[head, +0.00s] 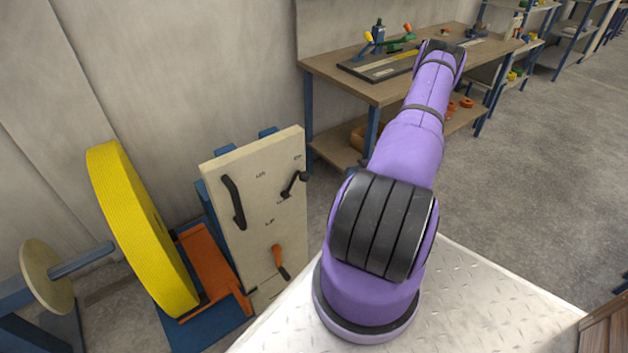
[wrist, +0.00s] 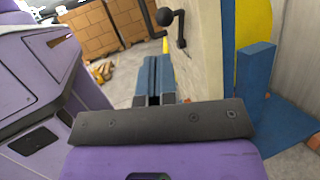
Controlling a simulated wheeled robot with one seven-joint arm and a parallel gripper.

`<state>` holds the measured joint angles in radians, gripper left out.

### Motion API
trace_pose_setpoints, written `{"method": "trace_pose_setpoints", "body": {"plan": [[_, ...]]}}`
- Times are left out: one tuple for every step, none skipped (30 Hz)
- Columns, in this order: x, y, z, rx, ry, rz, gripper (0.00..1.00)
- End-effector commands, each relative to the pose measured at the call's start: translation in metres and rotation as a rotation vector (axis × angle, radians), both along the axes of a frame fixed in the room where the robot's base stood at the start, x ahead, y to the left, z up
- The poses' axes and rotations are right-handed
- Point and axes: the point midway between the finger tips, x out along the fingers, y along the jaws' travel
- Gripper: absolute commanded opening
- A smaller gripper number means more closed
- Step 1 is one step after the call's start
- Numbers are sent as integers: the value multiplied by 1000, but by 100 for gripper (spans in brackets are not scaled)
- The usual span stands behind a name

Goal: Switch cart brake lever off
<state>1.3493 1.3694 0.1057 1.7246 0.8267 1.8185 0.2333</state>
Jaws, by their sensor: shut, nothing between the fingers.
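A cream panel (head: 245,205) stands upright on the cart and carries a black bent lever (head: 294,184) at its upper right with small markings around it. Lower down is a lever with an orange handle (head: 278,258). I cannot tell from the markings which one is the brake. In the wrist view a black lever with a ball knob (wrist: 165,17) sticks out from the panel (wrist: 205,50), beyond and slightly right of my gripper. My gripper (wrist: 153,62) has its blue fingers together, empty and apart from that lever. In the head view my gripper is hidden behind my arm.
A black grab handle (head: 232,202) is on the panel's left. A large yellow roll (head: 140,228) stands left of it, by an orange bracket (head: 210,268). A workbench (head: 372,88) with tools stands at the back. Cardboard boxes (wrist: 92,30) show in the wrist view.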

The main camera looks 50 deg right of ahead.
Motion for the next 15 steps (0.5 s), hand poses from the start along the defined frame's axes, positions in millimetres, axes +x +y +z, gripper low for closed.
{"method": "trace_pose_setpoints", "body": {"plan": [[-7,-1,-11,32,-2,-29,0],[-9,-1,-15,46,-5,-41,0],[-13,-2,-21,64,-6,-58,0],[-15,-2,-24,75,-7,-69,0],[-17,-2,-28,85,-8,-79,0],[-19,-2,-31,97,-11,-89,0],[-20,-2,-33,104,-12,-96,0],[-21,-2,-35,110,-12,-102,0],[-23,-2,-37,117,-13,-108,0],[-23,-2,-38,120,-14,-110,0],[-24,-2,-38,122,-14,-112,0],[-24,-2,-39,124,-14,-114,0],[-24,-2,-39,124,-14,-114,0],[-24,-3,-39,124,-14,-114,0],[-24,-3,-39,124,-14,-114,0]]}}
